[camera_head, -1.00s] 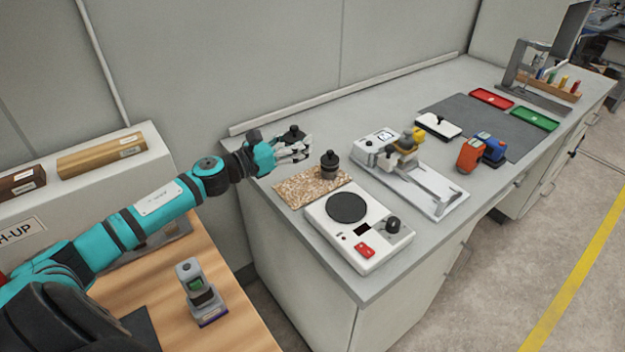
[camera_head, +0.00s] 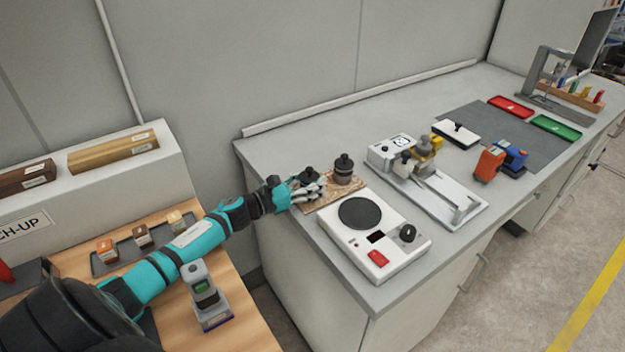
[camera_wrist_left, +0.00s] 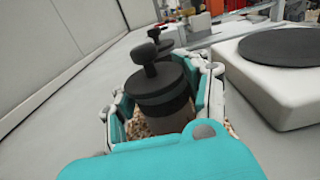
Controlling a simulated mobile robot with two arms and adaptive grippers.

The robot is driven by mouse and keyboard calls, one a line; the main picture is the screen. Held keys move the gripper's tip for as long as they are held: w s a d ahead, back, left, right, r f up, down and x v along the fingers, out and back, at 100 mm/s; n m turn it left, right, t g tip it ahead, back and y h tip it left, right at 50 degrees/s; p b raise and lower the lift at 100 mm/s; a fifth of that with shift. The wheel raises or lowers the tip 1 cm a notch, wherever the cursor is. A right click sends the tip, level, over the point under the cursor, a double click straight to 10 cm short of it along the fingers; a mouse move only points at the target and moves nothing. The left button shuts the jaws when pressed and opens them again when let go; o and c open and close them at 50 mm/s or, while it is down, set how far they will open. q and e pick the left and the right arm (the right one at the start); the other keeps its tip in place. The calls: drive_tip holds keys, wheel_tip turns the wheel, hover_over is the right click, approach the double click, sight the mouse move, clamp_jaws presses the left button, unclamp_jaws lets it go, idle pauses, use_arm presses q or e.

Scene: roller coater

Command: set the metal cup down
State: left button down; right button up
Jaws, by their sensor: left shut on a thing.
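The metal cup (camera_head: 308,174) has a black knobbed lid and is between the fingers of my left gripper (camera_head: 312,188), which is shut on it. The cup is upright over the left part of a speckled cork mat (camera_head: 323,203). In the left wrist view the cup (camera_wrist_left: 160,92) stands between the teal fingers, with mat showing around its lower part. I cannot tell whether its base touches the mat. A second, similar black-lidded cup (camera_head: 344,168) stands on the mat just to the right, apart from it. My right gripper is not in view.
A white hotplate (camera_head: 375,240) with a dark round plate stands close in front of the mat. A coater device (camera_head: 425,185) is further right. The wall (camera_head: 270,80) is behind. Bare grey bench (camera_head: 330,135) lies behind the mat.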

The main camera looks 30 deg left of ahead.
use_arm(q)
drive_tip(key=shift+f, duration=0.1)
drive_tip(key=c, duration=0.6)
unclamp_jaws()
drive_tip(key=shift+s+a, duration=0.1)
drive_tip(key=shift+s, duration=0.2)
drive_tip(key=b+v, duration=0.2)
drive_tip(key=v, duration=0.9)
drive_tip(key=shift+s, duration=0.2)
